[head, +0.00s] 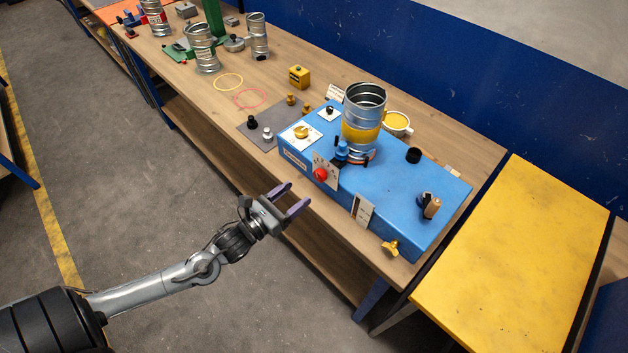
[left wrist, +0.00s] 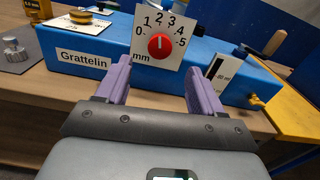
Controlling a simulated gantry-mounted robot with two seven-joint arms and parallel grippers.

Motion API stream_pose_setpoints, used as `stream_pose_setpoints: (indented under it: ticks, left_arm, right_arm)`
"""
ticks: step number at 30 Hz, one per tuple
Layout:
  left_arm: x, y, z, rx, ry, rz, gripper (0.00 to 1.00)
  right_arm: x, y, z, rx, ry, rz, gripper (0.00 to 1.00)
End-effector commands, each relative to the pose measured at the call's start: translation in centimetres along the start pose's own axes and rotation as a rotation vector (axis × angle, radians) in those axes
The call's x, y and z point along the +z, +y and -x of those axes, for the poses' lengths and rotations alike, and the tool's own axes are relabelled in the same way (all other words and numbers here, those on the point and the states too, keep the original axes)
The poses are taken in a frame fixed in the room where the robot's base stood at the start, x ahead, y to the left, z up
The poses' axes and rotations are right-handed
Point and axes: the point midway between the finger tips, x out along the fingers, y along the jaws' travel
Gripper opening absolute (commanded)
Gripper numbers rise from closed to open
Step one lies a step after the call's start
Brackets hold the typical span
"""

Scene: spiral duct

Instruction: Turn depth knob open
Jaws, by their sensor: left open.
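The red knob (head: 320,174) sits on a white dial plate (head: 326,165) on the front of the blue machine (head: 390,190). In the left wrist view the red knob (left wrist: 159,44) has a white mark pointing up, near the 2 on a 0 to 5 mm scale. My left gripper (head: 298,195) is open and empty in front of the machine, apart from the knob. Its purple fingers (left wrist: 158,66) show in the left wrist view on either side below the knob. My right gripper is out of view.
A yellow wing knob (head: 391,247), a white slotted scale (head: 362,209) and a yellow-brown knob on a white plate (head: 302,131) are also on the machine. A metal duct (head: 364,115) stands on top. A yellow table (head: 520,260) stands at right. Space before the dial looks clear.

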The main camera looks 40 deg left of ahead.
Motion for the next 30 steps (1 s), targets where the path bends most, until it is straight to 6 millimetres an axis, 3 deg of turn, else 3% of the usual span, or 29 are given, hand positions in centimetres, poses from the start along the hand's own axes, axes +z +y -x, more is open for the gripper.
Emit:
stream_pose_setpoints:
  ticks: [9, 15, 30]
  left_arm:
    - [0.1, 0.0, -4.9, 0.001, -0.002, 0.001, 0.67]
    - [0.0, 0.0, -7.0, 0.001, -0.001, 0.001, 0.67]
    - [-0.1, 0.0, -8.0, 0.000, 0.001, 0.000, 0.67]
  right_arm:
    - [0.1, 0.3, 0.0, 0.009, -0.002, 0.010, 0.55]
    - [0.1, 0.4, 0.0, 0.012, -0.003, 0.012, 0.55]
    - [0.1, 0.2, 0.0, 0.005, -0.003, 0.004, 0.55]
